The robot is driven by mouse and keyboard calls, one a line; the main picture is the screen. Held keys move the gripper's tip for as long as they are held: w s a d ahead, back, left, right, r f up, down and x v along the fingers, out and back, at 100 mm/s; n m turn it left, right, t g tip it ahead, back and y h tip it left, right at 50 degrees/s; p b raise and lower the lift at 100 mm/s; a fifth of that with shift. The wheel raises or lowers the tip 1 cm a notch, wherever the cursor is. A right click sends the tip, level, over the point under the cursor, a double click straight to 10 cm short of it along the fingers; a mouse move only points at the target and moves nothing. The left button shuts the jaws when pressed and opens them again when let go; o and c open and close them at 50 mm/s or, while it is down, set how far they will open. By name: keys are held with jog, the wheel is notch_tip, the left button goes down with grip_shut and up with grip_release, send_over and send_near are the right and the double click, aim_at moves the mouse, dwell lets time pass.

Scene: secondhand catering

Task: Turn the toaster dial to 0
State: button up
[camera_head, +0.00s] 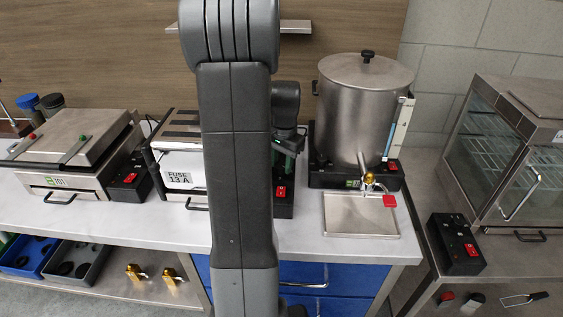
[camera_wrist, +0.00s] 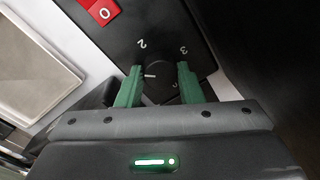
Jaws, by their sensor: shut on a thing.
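The toaster (camera_head: 183,150) stands on the counter, partly hidden behind my arm. It has dark slots on top and a "FUSE 13 A" label. Its black control box (camera_head: 284,207) shows just right of my arm. In the wrist view the black dial (camera_wrist: 157,88) sits on the black panel (camera_wrist: 165,22). The numerals 2 and 3 show beyond it, and another mark is partly hidden near the right finger. A short white line shows on the dial's left side; its exact setting is unclear. My gripper (camera_wrist: 159,69) is shut on the dial, one green finger on each side.
A red switch (camera_wrist: 101,11) marked 0 is close to the left finger. A steel urn (camera_head: 362,110) with a tap and drip tray (camera_head: 360,222) stands right of the toaster. A contact grill (camera_head: 75,150) stands left. A glass cabinet (camera_head: 520,150) is far right.

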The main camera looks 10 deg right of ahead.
jog(key=n, duration=1.3)
jog(key=shift+w+g, duration=0.1)
jog(key=shift+g, duration=0.2)
jog(key=n, duration=0.6)
jog(key=shift+n, duration=0.4)
jog(key=n, duration=0.6)
jog(key=shift+a, duration=0.1)
jog(key=shift+n, duration=0.3)
jog(key=o, duration=1)
jog(key=shift+c, duration=0.2)
jog(key=shift+r, duration=0.1)
